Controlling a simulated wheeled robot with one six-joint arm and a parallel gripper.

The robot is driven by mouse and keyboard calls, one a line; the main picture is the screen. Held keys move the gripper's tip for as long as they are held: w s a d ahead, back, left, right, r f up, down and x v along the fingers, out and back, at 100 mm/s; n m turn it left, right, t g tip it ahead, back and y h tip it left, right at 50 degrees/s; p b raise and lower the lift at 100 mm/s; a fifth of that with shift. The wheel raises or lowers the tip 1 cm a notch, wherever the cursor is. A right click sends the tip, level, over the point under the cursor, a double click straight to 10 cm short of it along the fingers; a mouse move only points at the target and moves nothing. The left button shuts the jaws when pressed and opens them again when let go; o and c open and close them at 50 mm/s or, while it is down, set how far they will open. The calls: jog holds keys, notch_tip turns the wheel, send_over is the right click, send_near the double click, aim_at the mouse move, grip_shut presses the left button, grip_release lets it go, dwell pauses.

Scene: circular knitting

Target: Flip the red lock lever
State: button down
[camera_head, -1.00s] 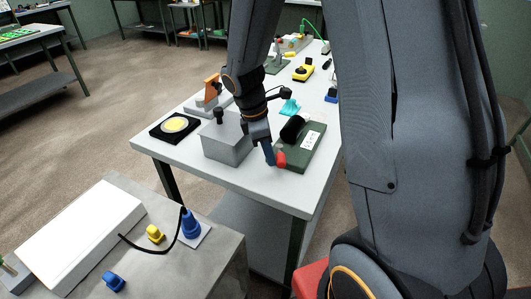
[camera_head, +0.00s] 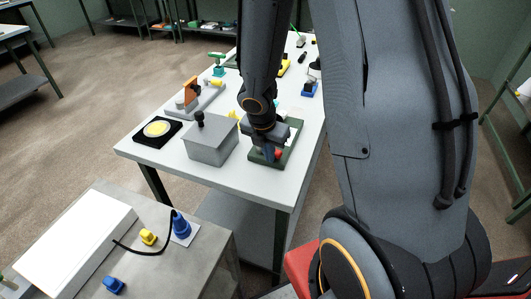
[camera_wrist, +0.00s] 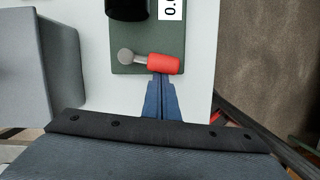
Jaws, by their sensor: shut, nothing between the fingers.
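The red lock lever (camera_wrist: 164,64) shows in the wrist view as a red handle on a grey pivot (camera_wrist: 126,56), lying sideways near the edge of a green base plate (camera_wrist: 146,38). In the head view the lever (camera_head: 278,154) is partly hidden by my gripper (camera_head: 270,154). In the wrist view my gripper (camera_wrist: 161,84) is shut and empty, its blue fingertips right at the near side of the red handle. I cannot tell whether they touch it. A black cylinder (camera_wrist: 127,8) stands on the plate, beside a white label.
A grey lidded box (camera_head: 210,140) stands just left of the green plate. A lower bench (camera_head: 205,240) with a white box (camera_head: 75,243) is in front.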

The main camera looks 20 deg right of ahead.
jog(key=shift+d, duration=0.4)
jog(key=shift+w+d, duration=0.1)
jog(key=shift+d, duration=0.05)
dwell(0.4)
jog(key=shift+s+a+f, duration=0.25)
jog(key=shift+s+a, duration=0.05)
jog(key=shift+a, duration=0.05)
jog(key=shift+s+a+f+b, duration=0.25)
jog(key=shift+s+a+b, duration=0.3)
jog(key=shift+b, duration=0.1)
jog(key=shift+s+a+f+b, duration=0.25)
jog(key=shift+s+a+b, duration=0.25)
jog(key=shift+b, duration=0.1)
jog(key=p+v, duration=0.4)
jog(key=v, duration=0.6)
jog(key=shift+s, duration=0.2)
jog(key=shift+d+r, duration=0.1)
